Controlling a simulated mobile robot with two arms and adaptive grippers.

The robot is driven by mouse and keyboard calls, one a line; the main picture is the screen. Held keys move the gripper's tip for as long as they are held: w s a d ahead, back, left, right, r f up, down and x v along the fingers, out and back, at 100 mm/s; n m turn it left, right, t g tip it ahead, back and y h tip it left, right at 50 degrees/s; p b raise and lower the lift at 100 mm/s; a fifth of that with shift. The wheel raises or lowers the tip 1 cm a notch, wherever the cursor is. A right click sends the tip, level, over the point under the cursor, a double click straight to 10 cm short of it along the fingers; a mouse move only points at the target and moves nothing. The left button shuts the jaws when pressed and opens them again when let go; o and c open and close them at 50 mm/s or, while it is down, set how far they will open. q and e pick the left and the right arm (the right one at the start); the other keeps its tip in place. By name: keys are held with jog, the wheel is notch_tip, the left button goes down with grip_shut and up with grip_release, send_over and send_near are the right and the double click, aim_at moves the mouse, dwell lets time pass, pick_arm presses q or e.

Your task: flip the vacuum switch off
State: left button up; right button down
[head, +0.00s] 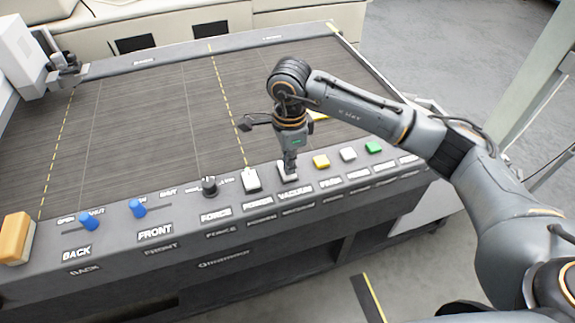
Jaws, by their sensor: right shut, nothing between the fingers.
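The vacuum switch (287,178) is a small light rocker on the sloping front panel, just above the label "VACUUM" (294,193). My right gripper (290,165) points down onto it, shut and empty, with its fingertips at the switch. They look to be on or just above it; I cannot tell whether they touch. The gripper hides much of the switch, so its position cannot be read. My left gripper is not in view.
The power switch (250,180) is close on the left, then a black force knob (209,186) and two blue sliders. Yellow (321,162), white (348,154) and green (373,148) buttons are on the right. A flat dark bed (150,110) lies behind the panel.

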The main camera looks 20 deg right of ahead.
jog(key=shift+r+p, duration=1.2)
jog(key=shift+r, duration=1.9)
jog(key=shift+f, duration=0.1)
